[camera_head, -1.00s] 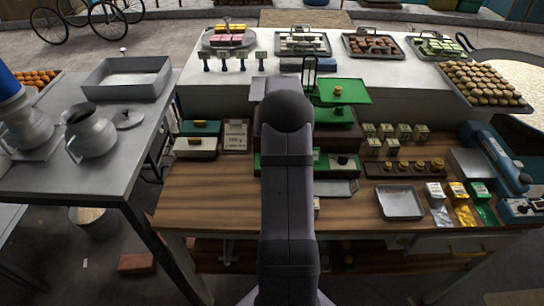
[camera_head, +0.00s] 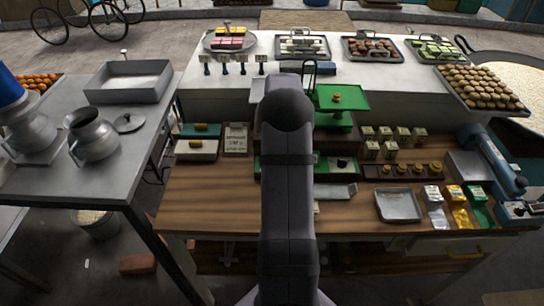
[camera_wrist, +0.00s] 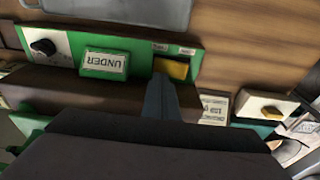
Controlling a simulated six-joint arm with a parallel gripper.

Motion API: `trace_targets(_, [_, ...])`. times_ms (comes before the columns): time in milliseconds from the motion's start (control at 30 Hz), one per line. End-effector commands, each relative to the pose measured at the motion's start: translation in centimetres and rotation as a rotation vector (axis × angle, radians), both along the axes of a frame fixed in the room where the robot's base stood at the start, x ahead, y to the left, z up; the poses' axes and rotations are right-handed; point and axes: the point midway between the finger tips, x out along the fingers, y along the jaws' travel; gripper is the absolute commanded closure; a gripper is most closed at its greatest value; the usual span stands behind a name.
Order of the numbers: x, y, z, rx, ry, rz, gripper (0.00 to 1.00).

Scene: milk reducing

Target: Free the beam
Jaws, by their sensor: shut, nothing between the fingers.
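The green balance stands behind my arm in the head view, with its right pan (camera_head: 328,101) carrying a small brass weight (camera_head: 337,97). Most of the beam and the left side are hidden by my arm. Its green front panel (camera_head: 272,166) shows on both sides of my arm. In the wrist view the panel has a black knob (camera_wrist: 44,47), a block marked UNDER (camera_wrist: 104,62) and a yellow lever (camera_wrist: 172,68). My gripper (camera_wrist: 170,82) is shut and empty, its tips right at the yellow lever; contact is unclear. The head view hides the gripper behind my arm.
A cream block with a yellow handle (camera_head: 197,149) and a card (camera_head: 236,138) lie left of the balance. A row of brass weights (camera_head: 403,169), small boxes (camera_head: 390,150) and a steel tray (camera_head: 398,205) lie right. The front-left wooden tabletop (camera_head: 210,208) is clear.

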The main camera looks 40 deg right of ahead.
Motion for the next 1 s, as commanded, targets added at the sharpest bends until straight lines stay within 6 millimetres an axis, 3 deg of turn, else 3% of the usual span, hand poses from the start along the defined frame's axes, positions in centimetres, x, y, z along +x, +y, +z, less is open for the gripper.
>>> trace_targets(500, [0.0, 0.0, 3.9, -0.001, -0.001, 0.0, 1.0])
trace_targets(1000, [0.0, 0.0, 4.1, -0.001, -0.001, 0.0, 1.0])
